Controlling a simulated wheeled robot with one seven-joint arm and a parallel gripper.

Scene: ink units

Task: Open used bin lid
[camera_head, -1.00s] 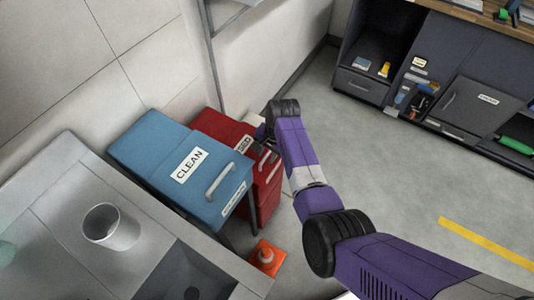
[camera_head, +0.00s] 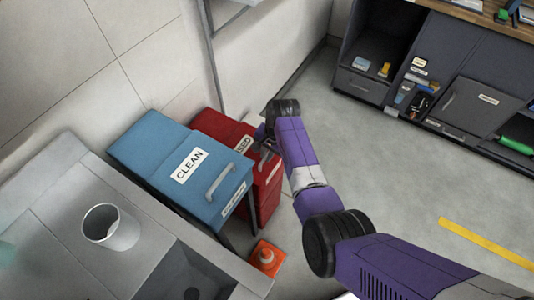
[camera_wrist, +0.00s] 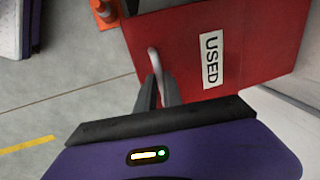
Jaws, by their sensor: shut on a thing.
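The red used bin (camera_head: 268,185) stands behind the blue clean bin in the head view. Its red lid (camera_head: 218,127) looks down over the bin, and part of its USED label (camera_head: 243,147) shows beside my arm. In the wrist view the red lid (camera_wrist: 262,40) fills the upper right, with the USED label (camera_wrist: 211,60) facing me. My gripper (camera_wrist: 159,82) is shut on the pale lid handle (camera_wrist: 154,62). In the head view my gripper (camera_head: 264,134) is at the lid's right edge, partly hidden by my wrist.
The blue clean bin (camera_head: 165,150) stands close in front of the red one. An orange cone (camera_head: 266,257) is on the floor near it. A grey counter (camera_head: 60,190) with a metal cup (camera_head: 110,227) is at left. The floor at right is open, up to a dark cabinet (camera_head: 450,60).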

